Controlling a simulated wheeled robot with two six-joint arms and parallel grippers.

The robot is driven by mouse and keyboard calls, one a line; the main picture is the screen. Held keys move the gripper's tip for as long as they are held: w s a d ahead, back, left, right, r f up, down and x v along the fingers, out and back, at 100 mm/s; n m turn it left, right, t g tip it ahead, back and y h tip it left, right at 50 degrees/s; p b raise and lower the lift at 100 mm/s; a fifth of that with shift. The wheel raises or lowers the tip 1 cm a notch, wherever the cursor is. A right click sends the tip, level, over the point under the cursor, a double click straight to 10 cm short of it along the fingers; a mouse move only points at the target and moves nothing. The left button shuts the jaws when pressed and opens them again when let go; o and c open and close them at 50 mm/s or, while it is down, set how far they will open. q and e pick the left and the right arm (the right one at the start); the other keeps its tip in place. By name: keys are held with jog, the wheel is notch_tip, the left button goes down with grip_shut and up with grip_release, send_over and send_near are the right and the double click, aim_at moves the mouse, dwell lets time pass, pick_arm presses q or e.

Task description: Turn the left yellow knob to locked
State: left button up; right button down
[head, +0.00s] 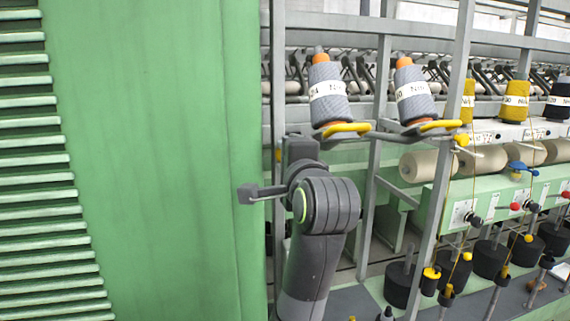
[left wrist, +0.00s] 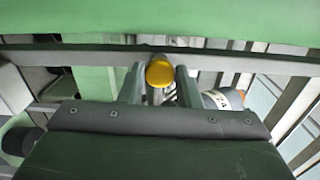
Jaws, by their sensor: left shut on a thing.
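In the left wrist view a round yellow knob (left wrist: 160,72) sits between the two fingers of my left gripper (left wrist: 160,84), which is shut on it. The knob's face is plain, and I cannot tell which way it is turned. In the head view my arm stands in front of the machine frame, left of the yarn cones, and hides the fingers and most of what they hold. Another yellow knob (head: 462,139) shows on the frame farther right, apart from my arm. My right gripper is not in view.
A large green cabinet (head: 150,150) with a louvred side stands close on the left. Grey yarn cones (head: 327,90) on yellow-edged holders stand just above my arm. Upright grey posts (head: 375,170) rise to its right. In the left wrist view a grey rail (left wrist: 80,60) runs behind the knob.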

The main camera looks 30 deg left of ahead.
pick_arm(q)
jog(key=shift+r+n, duration=0.2)
jog(key=shift+n, duration=0.2)
jog(key=o, duration=0.7)
jog(key=shift+c, duration=0.2)
jog(key=shift+w+a+f, duration=0.1)
jog(key=shift+w+f, duration=0.1)
jog(key=shift+w, duration=0.05)
jog(key=b+v, duration=1.2)
jog(key=v, duration=0.5)
jog(key=shift+s+b, duration=0.2)
jog(key=shift+b, duration=0.1)
